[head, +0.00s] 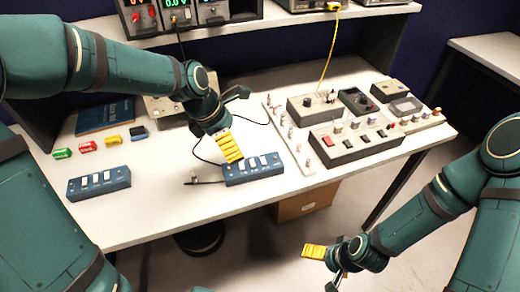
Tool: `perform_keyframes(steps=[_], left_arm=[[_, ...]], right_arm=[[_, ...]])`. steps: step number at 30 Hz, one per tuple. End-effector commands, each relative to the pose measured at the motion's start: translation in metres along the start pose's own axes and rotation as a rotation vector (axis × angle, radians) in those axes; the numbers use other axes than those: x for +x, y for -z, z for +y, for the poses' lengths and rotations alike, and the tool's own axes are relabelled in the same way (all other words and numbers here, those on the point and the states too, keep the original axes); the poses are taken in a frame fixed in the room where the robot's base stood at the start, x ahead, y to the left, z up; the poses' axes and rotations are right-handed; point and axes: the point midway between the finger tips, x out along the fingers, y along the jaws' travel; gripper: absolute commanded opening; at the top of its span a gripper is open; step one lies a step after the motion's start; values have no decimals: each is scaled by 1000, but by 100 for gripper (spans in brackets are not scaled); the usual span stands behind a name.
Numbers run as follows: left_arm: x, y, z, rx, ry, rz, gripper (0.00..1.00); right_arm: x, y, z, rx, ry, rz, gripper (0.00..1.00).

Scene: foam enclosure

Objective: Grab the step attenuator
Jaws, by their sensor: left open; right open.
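Two similar blue boxes with white switches lie on the table, and I cannot tell from their labels which is the step attenuator. One blue box (98,183) lies at the front left with clear table around it. The other blue box (254,169) lies near the front middle, with a black cable lead at its left end. My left gripper (231,138), with a yellow finger pad, is open and empty above and just behind the middle box. Whether it touches that box is hard to tell. My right gripper (325,267) is open and empty in front of the table, below its edge.
A white board (318,178) with several grey control boxes covers the right of the table. Small green, red, yellow and blue items (110,141) and a blue book (104,116) lie at the left. A shelf with instruments (190,15) runs along the back. A cardboard box (306,202) stands underneath.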

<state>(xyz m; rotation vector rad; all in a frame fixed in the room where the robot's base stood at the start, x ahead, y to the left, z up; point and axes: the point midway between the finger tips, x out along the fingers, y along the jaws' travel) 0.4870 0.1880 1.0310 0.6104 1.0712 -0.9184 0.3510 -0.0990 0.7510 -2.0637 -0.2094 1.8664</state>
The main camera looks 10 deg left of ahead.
Motion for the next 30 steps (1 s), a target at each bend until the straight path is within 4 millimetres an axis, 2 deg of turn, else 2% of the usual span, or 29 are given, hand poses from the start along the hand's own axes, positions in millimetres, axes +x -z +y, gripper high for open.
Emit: perform_keyframes(steps=[5,16,26,30], left_arm=[[4,0,0,-7,1,0,100],[70,1,0,-7,2,1,100],[90,1,0,-6,0,1,100],[108,2,1,-8,2,0,100]], right_arm=[[1,-1,1,0,0,-2,100],[18,1,7,-1,-1,6,100],[23,2,9,-1,-1,9,100],[29,2,11,-2,-1,12,100]])
